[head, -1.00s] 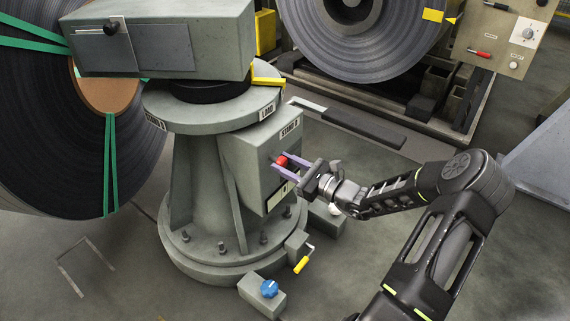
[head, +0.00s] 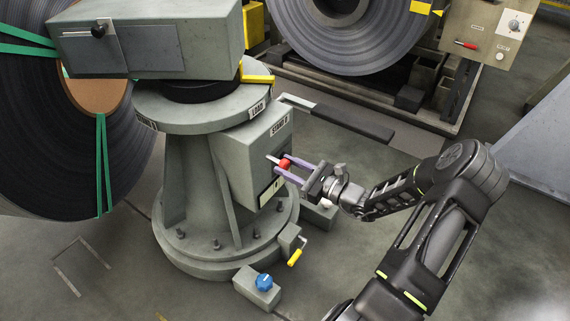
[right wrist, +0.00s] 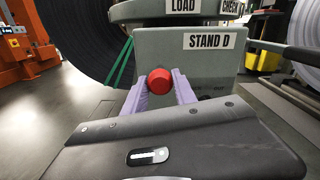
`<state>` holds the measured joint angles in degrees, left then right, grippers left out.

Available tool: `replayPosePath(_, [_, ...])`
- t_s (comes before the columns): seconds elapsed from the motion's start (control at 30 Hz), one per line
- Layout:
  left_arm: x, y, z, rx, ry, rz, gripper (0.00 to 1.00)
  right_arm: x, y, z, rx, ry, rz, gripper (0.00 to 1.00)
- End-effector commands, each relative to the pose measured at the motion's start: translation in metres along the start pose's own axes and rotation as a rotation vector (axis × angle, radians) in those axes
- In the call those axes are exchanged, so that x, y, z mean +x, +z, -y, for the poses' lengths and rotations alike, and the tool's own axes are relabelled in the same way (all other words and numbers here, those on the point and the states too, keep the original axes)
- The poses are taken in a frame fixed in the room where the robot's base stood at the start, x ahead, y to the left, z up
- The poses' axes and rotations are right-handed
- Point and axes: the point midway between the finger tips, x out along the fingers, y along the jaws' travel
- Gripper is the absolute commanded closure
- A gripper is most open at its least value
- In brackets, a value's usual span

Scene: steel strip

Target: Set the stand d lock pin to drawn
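The stand D lock pin shows as a red knob (head: 285,163) on the side of the grey housing labelled STAND D (head: 262,145). My right gripper (head: 282,166) has its purple fingers on either side of the knob. In the right wrist view the red knob (right wrist: 159,80) sits between the fingertips, which look closed against both its sides. The knob stands out from the housing face. The fingers partly hide the pin's shaft. My left gripper is not in view.
A box with a blue knob (head: 264,282) and a yellow crank handle (head: 295,257) are low at the stand's foot. A large coil (head: 60,130) is at left, another (head: 360,35) behind. A control panel (head: 490,30) is at upper right.

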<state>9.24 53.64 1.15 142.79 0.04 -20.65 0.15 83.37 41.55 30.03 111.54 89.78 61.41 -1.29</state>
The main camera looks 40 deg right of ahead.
Motion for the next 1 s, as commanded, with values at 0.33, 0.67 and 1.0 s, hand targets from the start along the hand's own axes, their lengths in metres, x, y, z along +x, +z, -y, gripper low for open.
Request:
replayPosePath(0.33, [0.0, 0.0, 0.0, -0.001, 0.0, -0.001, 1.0, -0.001, -0.001, -0.001, 0.001, 0.0, -0.003, 0.46])
replayPosePath(0.67, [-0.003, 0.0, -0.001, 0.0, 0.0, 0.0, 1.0, -0.011, -0.001, 0.001, 0.001, -0.002, -0.005, 0.46])
replayPosePath(1.0, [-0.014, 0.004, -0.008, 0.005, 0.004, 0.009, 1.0, -0.064, 0.0, 0.001, 0.0, -0.002, -0.005, 0.46])
